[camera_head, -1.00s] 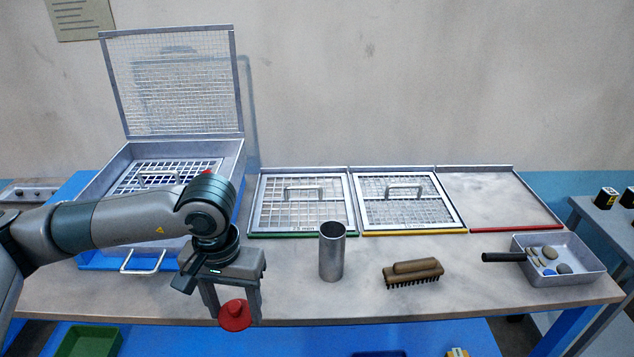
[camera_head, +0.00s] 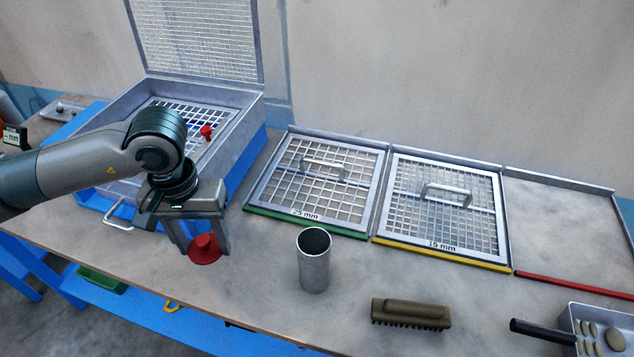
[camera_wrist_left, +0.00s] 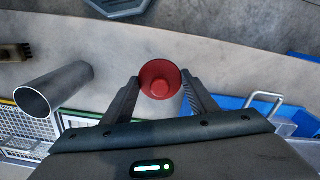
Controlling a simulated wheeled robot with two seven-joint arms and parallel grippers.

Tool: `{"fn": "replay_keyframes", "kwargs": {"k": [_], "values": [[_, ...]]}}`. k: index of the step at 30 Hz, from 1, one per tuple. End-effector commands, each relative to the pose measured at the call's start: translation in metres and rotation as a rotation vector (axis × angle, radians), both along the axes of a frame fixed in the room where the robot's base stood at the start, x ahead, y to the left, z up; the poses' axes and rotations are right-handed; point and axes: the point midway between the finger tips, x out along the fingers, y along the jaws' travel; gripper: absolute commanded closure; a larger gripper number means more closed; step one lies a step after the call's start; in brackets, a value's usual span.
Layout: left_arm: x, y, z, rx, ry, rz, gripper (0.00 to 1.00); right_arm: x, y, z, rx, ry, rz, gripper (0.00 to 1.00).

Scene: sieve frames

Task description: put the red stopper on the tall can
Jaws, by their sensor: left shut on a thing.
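The red stopper (camera_head: 205,249) is between the fingers of my left gripper (camera_head: 199,238), which is shut on it. It is held near the front edge of the table, to the left of the can. It also shows between the fingertips in the left wrist view (camera_wrist_left: 160,80). The tall can (camera_head: 314,262) is a grey metal cylinder, upright on the table with its dark open mouth facing up. In the left wrist view the can (camera_wrist_left: 56,88) shows at the left, apart from the gripper. My right gripper is not in view.
A wooden brush (camera_head: 411,312) lies right of the can. Behind are the green-edged sieve frame (camera_head: 309,228) and the yellow-edged one (camera_head: 440,254). A mesh-lidded box (camera_head: 245,130) stands open behind my left arm. A tray of stones (camera_head: 571,318) is at the right. Bare table lies between stopper and can.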

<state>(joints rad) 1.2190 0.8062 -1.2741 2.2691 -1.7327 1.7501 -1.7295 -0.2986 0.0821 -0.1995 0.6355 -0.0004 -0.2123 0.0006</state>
Motion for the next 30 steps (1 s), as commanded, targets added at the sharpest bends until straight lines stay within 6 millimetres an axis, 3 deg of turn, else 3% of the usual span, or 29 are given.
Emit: {"fn": "replay_keyframes", "kwargs": {"k": [11,16,19,23,30], "values": [[0.000,0.000,0.000,0.000,0.000,0.000,0.69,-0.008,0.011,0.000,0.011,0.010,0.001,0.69],[0.001,-0.003,0.002,-0.001,0.000,0.005,0.69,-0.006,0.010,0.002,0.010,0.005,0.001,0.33],[0.002,-0.010,0.007,-0.002,0.000,0.020,0.69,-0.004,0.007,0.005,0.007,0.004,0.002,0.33],[0.006,-0.031,0.019,-0.005,0.000,0.064,0.69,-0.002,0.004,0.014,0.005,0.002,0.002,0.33],[0.010,-0.097,0.056,-0.008,0.004,0.209,0.69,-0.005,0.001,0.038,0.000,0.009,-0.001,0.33]]}}
